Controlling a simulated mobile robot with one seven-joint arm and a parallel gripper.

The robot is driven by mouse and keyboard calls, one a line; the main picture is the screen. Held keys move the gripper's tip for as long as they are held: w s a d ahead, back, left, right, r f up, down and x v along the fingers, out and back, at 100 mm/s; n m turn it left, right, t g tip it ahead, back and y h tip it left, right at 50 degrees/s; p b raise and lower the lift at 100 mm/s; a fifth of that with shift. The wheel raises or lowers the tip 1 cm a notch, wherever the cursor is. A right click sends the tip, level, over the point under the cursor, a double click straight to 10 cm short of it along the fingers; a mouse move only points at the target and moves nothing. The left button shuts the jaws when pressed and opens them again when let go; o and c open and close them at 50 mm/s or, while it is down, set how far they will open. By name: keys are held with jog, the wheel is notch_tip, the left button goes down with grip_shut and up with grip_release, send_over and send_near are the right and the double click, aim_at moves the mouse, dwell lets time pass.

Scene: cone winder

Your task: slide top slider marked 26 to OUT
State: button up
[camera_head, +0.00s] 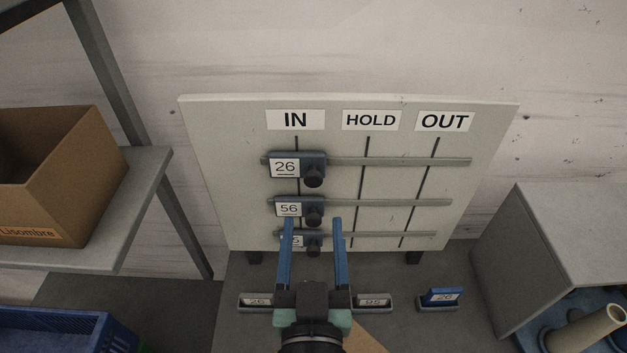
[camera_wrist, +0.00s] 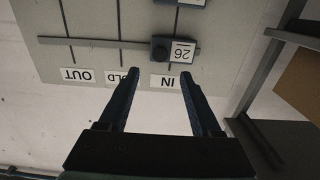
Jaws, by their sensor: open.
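The top slider marked 26 (camera_head: 284,167) sits at the IN line on the top rail (camera_head: 400,161) of a pale board (camera_head: 215,150). It has a dark round knob (camera_head: 314,176) at its right. The OUT label (camera_head: 444,121) is at the board's upper right. In the wrist view, upside down, the slider marked 26 (camera_wrist: 181,52) shows beyond the fingertips. My gripper (camera_head: 313,222) is open and empty, in front of the lower part of the board in the head view. It is apart from the 26 slider.
A slider marked 56 (camera_head: 289,209) and a partly hidden lowest slider (camera_head: 313,242) also sit at IN. Small numbered holders stand below, one with a blue 26 tag (camera_head: 441,297). A cardboard box (camera_head: 60,175) is on the left shelf; a grey cabinet (camera_head: 570,230) stands right.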

aim_at(314, 181)
jog(key=w+p, duration=0.2)
jog(key=w, duration=0.6)
jog(key=shift+w, duration=0.1)
grip_shut()
dwell(1.3)
